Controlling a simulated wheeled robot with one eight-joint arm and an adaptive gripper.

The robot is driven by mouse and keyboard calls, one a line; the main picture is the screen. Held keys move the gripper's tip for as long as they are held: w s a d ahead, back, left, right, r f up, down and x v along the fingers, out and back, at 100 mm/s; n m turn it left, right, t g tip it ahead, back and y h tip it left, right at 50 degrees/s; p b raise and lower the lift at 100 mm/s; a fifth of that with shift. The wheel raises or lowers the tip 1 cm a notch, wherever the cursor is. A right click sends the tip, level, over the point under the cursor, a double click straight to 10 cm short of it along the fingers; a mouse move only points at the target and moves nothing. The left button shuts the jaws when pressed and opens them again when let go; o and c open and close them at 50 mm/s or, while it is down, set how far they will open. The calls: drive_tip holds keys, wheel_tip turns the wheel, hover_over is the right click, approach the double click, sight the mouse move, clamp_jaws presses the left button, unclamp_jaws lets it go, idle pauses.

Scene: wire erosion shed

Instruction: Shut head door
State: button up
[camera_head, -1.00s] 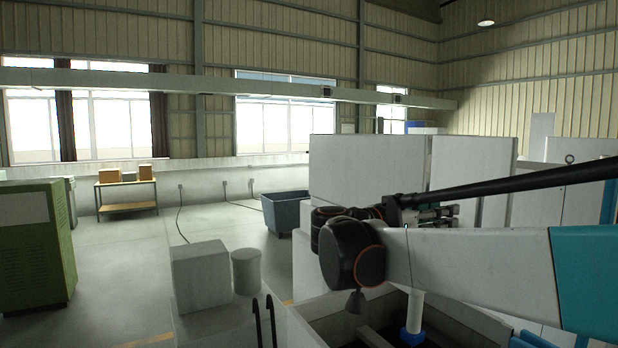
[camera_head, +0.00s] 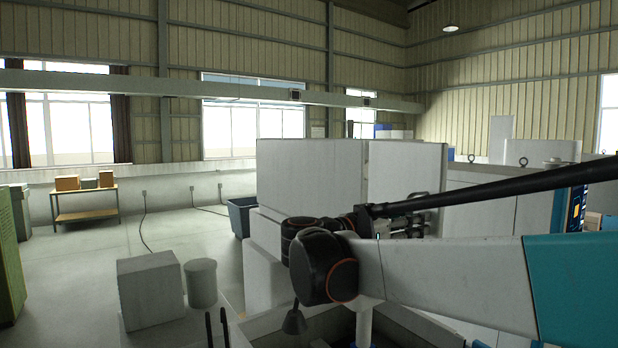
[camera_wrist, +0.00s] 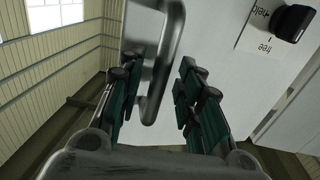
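In the wrist view, a white door panel (camera_wrist: 225,75) fills much of the picture, tilted. A grey metal bar handle (camera_wrist: 172,50) stands on it. My gripper (camera_wrist: 158,92) is open, its green-padded fingers apart. The handle's lower end reaches between them, close to the left finger; a gap shows on the right, and I cannot tell whether either finger touches it. In the head view, my gripper (camera_head: 415,218) is small and partly hidden behind my arm, near the white panels (camera_head: 405,172). I cannot tell which panel there bears the handle.
A black knob (camera_wrist: 293,22) sits beside a label reading "held" and "free". Open floor (camera_head: 95,260) lies left.

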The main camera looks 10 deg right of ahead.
drive_tip(key=shift+s+a, duration=0.25)
drive_tip(key=shift+s, duration=0.05)
drive_tip(key=shift+c, duration=0.6)
drive_tip(key=shift+d, duration=0.1)
clamp_jaws()
drive_tip(key=shift+d+r+t, duration=0.1)
drive_tip(key=shift+d+t, duration=0.2)
drive_tip(key=shift+d, duration=0.1)
